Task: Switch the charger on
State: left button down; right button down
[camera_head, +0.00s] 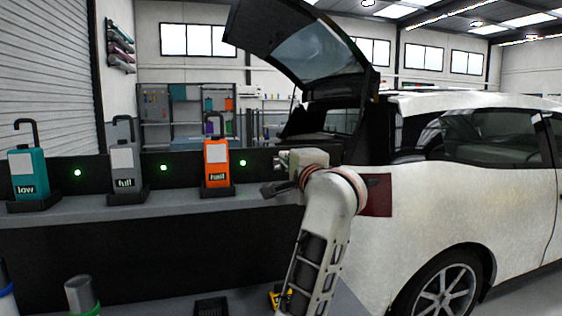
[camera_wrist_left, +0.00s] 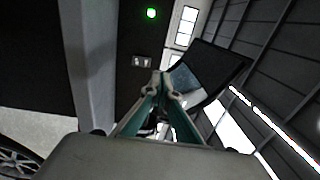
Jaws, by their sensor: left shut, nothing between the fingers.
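My left gripper (camera_head: 281,163) reaches over the grey bench in the head view, close to the dark back panel. In the left wrist view its fingertips (camera_wrist_left: 161,86) meet, shut with nothing between them. Just past the fingertips there, a small light plate with two dark marks, like a switch (camera_wrist_left: 141,61), sits on the dark panel; the tips look close to it, but I cannot tell whether they touch. A green light (camera_wrist_left: 151,13) glows on the panel. A teal bottle "low" (camera_head: 29,170), a grey one "full" (camera_head: 123,158) and an orange one "half" (camera_head: 216,162) stand upright in dark holders. My right gripper is out of view.
The grey bench (camera_head: 160,204) runs along the dark panel, with green lights (camera_head: 163,168) between the bottles. A white car (camera_head: 470,200) with its tailgate (camera_head: 310,50) raised stands to the right, close to my arm. Shelves stand behind.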

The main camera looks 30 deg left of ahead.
pick_arm(q)
jog(key=v, duration=0.5)
jog(key=shift+s+d+r, duration=0.15)
jog(key=shift+d+r, duration=0.2)
jog(key=shift+r, duration=0.05)
